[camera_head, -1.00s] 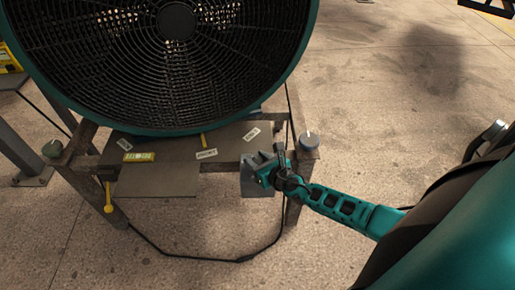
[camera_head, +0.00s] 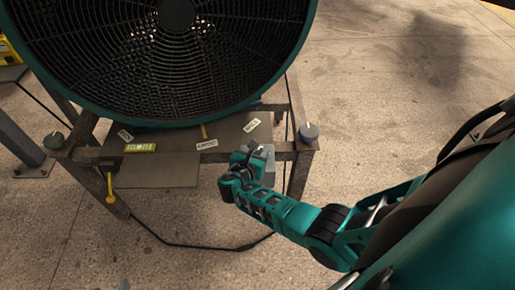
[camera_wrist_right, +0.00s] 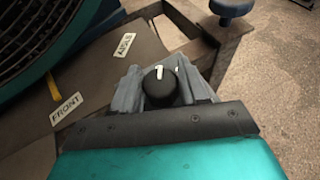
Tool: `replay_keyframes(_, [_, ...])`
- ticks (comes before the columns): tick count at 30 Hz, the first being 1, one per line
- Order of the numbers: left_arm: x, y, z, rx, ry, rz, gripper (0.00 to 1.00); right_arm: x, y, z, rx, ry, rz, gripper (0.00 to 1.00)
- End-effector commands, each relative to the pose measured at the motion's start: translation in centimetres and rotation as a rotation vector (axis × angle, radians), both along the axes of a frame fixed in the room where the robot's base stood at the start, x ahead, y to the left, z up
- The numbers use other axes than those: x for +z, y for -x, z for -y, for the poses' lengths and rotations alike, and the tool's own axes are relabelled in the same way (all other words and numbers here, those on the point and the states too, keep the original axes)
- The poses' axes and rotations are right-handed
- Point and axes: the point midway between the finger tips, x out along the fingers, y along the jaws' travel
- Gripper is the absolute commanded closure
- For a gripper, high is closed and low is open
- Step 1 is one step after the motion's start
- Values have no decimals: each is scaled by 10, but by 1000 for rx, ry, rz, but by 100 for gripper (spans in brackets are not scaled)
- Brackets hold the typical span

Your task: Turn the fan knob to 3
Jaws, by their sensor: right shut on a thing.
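The fan (camera_head: 170,60) is large and teal, with a black grille, on a metal stand. The fan knob (camera_wrist_right: 160,90) is black with a white pointer mark, and sits between the fingers of my right gripper (camera_wrist_right: 160,82) in the right wrist view. The pointer points up in that picture. In the head view, my right gripper (camera_head: 253,155) is at the front right of the stand, shut on the knob, and largely hides the grey box (camera_head: 268,155) there. I cannot read any numbers around the knob. My left gripper is not in view.
A yellow-handled lever (camera_head: 109,187) hangs at the left front. White labels (camera_head: 207,145) lie on the stand plate.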

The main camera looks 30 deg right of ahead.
Motion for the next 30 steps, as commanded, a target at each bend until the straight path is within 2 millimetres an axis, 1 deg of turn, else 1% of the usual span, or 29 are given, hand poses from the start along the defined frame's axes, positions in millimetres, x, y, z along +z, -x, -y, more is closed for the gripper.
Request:
replay_keyframes(1, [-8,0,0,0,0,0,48,-2,-3,-1,-44,-2,6,86])
replay_keyframes(9, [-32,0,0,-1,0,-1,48,-3,-3,0,-279,-1,6,87])
replay_keyframes(14, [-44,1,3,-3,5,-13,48,-2,-2,1,-388,1,6,87])
replay_keyframes(17, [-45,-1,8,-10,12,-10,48,-2,-2,1,-441,2,6,87])
replay_keyframes(21, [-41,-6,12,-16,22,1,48,-1,-2,2,-494,1,6,87])
replay_keyframes(30, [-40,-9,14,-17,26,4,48,2,-1,2,-540,3,6,86])
